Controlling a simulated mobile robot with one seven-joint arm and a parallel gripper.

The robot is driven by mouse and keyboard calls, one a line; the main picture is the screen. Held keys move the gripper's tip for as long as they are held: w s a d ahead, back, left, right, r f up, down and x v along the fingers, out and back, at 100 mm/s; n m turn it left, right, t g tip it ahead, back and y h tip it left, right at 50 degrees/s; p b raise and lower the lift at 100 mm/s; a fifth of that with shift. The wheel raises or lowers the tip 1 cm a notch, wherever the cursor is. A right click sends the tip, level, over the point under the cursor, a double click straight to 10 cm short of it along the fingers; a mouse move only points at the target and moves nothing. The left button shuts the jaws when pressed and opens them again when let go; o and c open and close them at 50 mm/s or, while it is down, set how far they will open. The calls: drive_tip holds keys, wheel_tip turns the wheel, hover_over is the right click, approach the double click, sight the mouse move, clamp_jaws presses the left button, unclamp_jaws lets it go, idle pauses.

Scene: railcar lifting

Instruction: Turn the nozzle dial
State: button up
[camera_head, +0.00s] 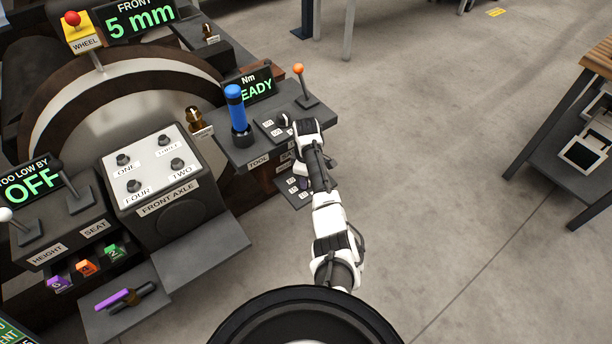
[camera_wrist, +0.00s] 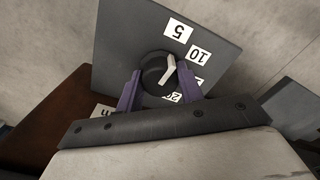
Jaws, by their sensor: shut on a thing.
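The nozzle dial (camera_wrist: 153,74) is a round black knob with a white pointer on a dark grey panel (camera_wrist: 120,35), seen in the wrist view. White labels around it read 5, 10 and 20; another is partly hidden by a finger. The pointer is tilted toward the side between the 5 and the 10. My gripper (camera_wrist: 158,76) has its two purple fingers on either side of the knob, shut on it. In the head view my arm reaches the right end of the console and hides most of the dial and gripper.
A blue-handled tool (camera_head: 236,108) and an orange-tipped lever (camera_head: 302,85) stand on the console close to my arm. The FRONT AXLE box (camera_head: 150,175) is to the left. Open floor lies to the right, before a workbench (camera_head: 555,130).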

idle(0.4)
drive_tip(key=o, duration=1)
wheel_tip(320, 180, up, 14)
drive_tip(key=b, duration=0.1)
